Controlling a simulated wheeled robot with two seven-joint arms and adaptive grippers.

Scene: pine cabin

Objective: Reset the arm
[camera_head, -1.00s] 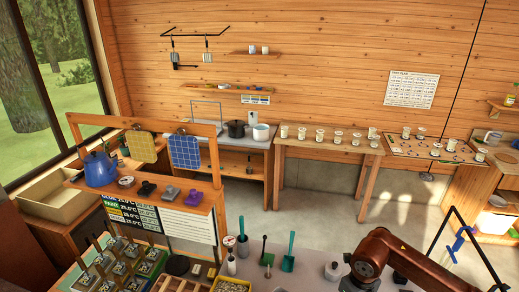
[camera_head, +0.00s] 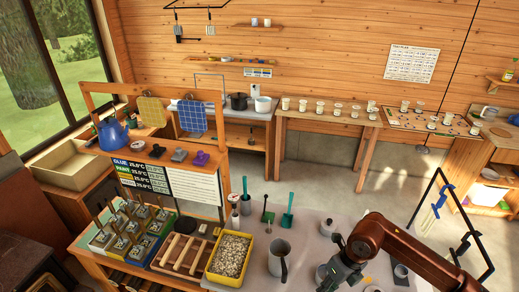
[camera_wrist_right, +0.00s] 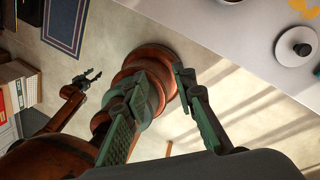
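My right arm, copper-brown with a dark grey-green gripper, enters the head view from the lower right. Its right gripper (camera_head: 345,270) hangs over the right part of the grey worktop, partly cut off by the bottom edge. In the right wrist view the right gripper (camera_wrist_right: 158,84) has its two fingers spread wide with nothing between them. My left arm is out of the head view. The right wrist view shows the small left gripper (camera_wrist_right: 88,78) at the left, over the floor, its jaws apart and empty.
On the worktop (camera_head: 310,235) stand a grey jug (camera_head: 280,258), a yellow tray of pebbles (camera_head: 231,257) and teal scoops (camera_head: 288,211). A shelf with a blue kettle (camera_head: 112,134) rises at left. A black frame (camera_head: 466,232) stands at right. Floor beyond the worktop is open.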

